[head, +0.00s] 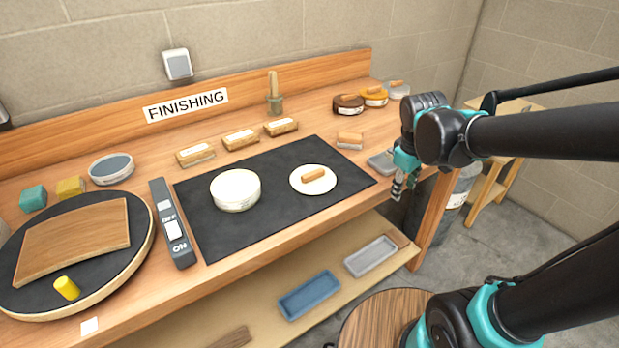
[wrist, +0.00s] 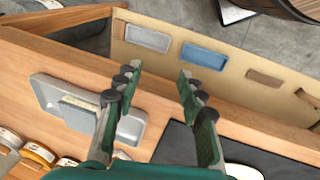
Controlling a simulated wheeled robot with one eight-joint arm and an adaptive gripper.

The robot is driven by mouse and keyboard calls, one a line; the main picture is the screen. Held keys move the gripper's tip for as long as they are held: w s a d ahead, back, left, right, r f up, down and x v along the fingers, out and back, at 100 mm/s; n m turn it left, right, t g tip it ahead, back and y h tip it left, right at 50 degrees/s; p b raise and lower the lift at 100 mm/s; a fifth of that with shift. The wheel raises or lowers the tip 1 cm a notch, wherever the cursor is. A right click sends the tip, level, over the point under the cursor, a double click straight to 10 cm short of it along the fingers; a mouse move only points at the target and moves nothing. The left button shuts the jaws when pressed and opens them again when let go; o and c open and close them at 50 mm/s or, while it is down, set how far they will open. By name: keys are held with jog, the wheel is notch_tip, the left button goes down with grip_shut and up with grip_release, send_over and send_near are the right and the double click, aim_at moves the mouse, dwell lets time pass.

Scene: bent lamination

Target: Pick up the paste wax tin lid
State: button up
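The paste wax tin lid (head: 300,184) appears to be the flat white disc with a small wooden grip on top. It lies on the black mat, right of an off-white round tin (head: 235,191). In the wrist view only part of a white round thing (wrist: 243,172) shows at the bottom edge; I cannot tell whether it is the lid or the tin. My gripper (head: 398,187) hangs over the bench's right end, well right of the lid and apart from it. In the wrist view my gripper (wrist: 157,76) has its fingers spread, with nothing between them.
A grey tray (head: 383,163) lies near my gripper. A wood-topped block (head: 349,141) and several lidded tins (head: 348,105) stand behind. A switch strip (head: 172,222) and round turntable (head: 145,235) are left of the mat (head: 285,222). The mat's front is clear.

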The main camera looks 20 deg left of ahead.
jog(key=a+r+n, duration=0.2)
jog(key=a, duration=0.2)
jog(key=a+r+n, duration=0.3)
jog(key=a, duration=0.2)
jog(key=a+r+n+h, duration=0.1)
jog(key=a+r+n, duration=0.2)
jog(key=a, duration=0.1)
jog(key=shift+s+a+r, duration=0.1)
jog(key=shift+s+a, duration=0.05)
jog(key=shift+a, duration=0.2)
jog(key=s+a+r+n, duration=0.3)
jog(key=a+r+n, duration=0.15)
jog(key=a, duration=0.25)
jog(key=n+h, duration=0.1)
jog(key=n, duration=0.4)
send_near(312, 172)
jog(key=shift+t+h, duration=0.3)
jog(key=shift+t, duration=0.2)
jog(key=x, duration=0.6)
jog(key=s+x, duration=0.1)
jog(key=x, duration=0.2)
jog(key=shift+a+f, duration=0.15)
grip_shut()
